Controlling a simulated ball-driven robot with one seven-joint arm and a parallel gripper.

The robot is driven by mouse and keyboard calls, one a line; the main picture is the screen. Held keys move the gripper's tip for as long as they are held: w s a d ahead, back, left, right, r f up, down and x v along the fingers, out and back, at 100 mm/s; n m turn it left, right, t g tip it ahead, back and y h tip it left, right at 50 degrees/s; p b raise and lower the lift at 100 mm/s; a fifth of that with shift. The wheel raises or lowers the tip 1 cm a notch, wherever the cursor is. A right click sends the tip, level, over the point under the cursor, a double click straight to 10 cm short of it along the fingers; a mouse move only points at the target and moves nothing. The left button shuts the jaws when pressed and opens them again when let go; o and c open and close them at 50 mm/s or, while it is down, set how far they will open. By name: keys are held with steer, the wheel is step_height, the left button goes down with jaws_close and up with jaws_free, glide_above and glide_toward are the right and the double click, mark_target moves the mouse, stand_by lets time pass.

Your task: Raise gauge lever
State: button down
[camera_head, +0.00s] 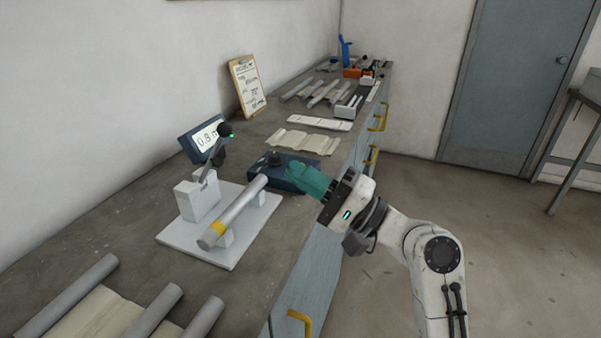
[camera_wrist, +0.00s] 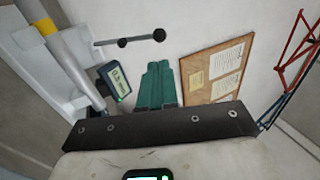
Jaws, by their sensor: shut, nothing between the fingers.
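The gauge lever (camera_head: 212,160) rises from a white block (camera_head: 197,198) on a white base plate (camera_head: 190,241), with a black knob (camera_head: 225,129) at its upper end. A gauge display (camera_head: 201,138) with digits stands behind it and also shows in the wrist view (camera_wrist: 116,82). A grey tube with a yellow band (camera_head: 240,209) rests on supports on the plate. My gripper (camera_head: 293,171), with green fingers, is shut and empty, to the right of the lever and apart from it. In the wrist view its fingers (camera_wrist: 158,84) lie together.
A dark blue box with a knob (camera_head: 276,167) sits close to my fingers. Drawer handles (camera_head: 300,321) stick out along the bench front.

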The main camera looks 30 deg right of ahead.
steer(key=p, duration=0.2)
glide_toward(226, 124)
steer(key=x, duration=0.2)
steer(key=f+x, duration=0.1)
steer(key=x, duration=0.2)
steer(key=shift+w+a, duration=0.25)
steer(key=shift+w, duration=0.25)
steer(key=shift+w+a+r+p, duration=0.1)
steer(key=shift+r+p, duration=0.3)
steer(key=shift+p, duration=0.4)
steer(key=p, duration=0.1)
steer(key=r+g+p, duration=0.1)
steer(key=p, duration=0.1)
steer(key=shift+w+a+r+h+p, duration=0.1)
steer(key=shift+w+a+h+p, duration=0.2)
steer(key=shift+w, duration=0.1)
steer(key=w+p, duration=0.1)
steer(key=p, duration=0.2)
steer(key=w+a+r+g+h+p, duration=0.1)
steer(key=p, duration=0.2)
steer(key=shift+a+r+p, duration=0.15)
steer(key=shift+r+p, duration=0.15)
steer(key=shift+w+a+g+h+p, duration=0.3)
steer(key=shift+g+p, duration=0.3)
steer(key=shift+p, duration=0.5)
steer(key=shift+r, duration=0.1)
